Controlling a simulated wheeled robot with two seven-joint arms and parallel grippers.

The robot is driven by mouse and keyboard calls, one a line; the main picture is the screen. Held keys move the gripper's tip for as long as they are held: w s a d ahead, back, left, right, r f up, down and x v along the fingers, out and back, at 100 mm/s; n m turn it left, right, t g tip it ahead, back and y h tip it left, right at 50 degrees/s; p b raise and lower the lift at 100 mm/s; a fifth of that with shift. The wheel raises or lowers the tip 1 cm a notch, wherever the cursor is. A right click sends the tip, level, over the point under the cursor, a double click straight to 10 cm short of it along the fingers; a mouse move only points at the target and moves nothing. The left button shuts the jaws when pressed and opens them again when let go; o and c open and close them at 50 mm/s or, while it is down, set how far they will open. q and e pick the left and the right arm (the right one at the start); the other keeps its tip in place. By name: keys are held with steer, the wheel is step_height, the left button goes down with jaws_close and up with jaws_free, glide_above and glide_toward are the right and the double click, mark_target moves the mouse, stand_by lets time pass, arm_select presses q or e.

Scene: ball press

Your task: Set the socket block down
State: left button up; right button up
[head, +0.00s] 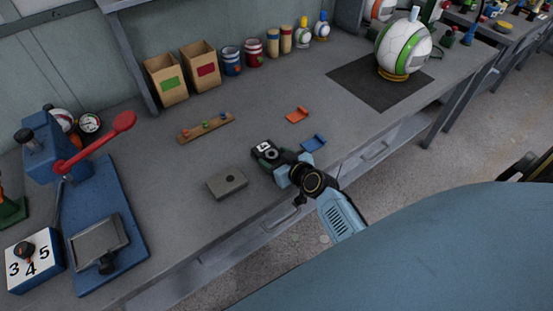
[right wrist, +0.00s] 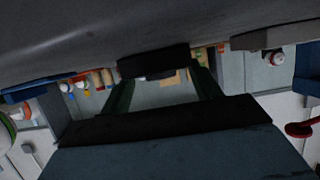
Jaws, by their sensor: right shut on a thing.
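My right gripper (head: 283,165) is shut on a small dark block, which I take as the socket block (head: 265,151), with a pale patch on top. The gripper holds it low over the grey bench, right of a loose grey block. In the right wrist view the dark block (right wrist: 153,63) sits between the two fingertips, close to the bench surface (right wrist: 90,40). I cannot tell whether it touches the bench. My left gripper is in neither view.
The grey block with a small hole (head: 227,184) lies left of the gripper. A wooden strip with colored knobs (head: 206,128), an orange piece (head: 298,115) and a blue piece (head: 314,143) lie nearby. A blue press with a red lever (head: 95,145) stands at left.

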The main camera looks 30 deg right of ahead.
steer(key=o, duration=0.5)
steer(key=shift+f, duration=0.15)
steer(key=o, duration=0.5)
steer(key=shift+r, duration=0.2)
steer(key=shift+s+r, duration=0.15)
steer(key=shift+s, duration=0.1)
steer(key=p+v, duration=0.1)
steer(key=v, duration=1)
steer(key=shift+s+p, duration=0.2)
steer(key=shift+p, duration=0.1)
